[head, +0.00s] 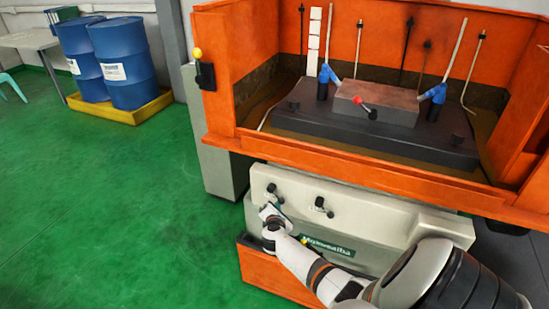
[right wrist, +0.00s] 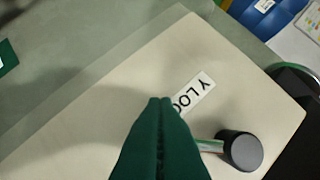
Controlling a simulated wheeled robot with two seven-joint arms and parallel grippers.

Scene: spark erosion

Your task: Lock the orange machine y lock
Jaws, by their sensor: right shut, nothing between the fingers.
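The orange machine (head: 330,160) stands at the right in the head view, with a cream front panel (head: 390,225) below its tank. Two black-knobbed lock levers sit on this panel, a left one (head: 273,190) and a right one (head: 320,206). My right gripper (head: 267,209) is just below the left lever. In the right wrist view its green fingers (right wrist: 162,102) are shut and empty. The y lock's black knob (right wrist: 241,150) and metal shaft lie right beside the fingers; contact cannot be told. My left gripper is not in view.
A workpiece block (head: 378,101) and a red-knobbed handle lie in the orange tank. Blue drums (head: 124,62) stand on a yellow tray (head: 130,116) at the back left, near a table (head: 28,39). The green floor (head: 110,210) at the left is clear.

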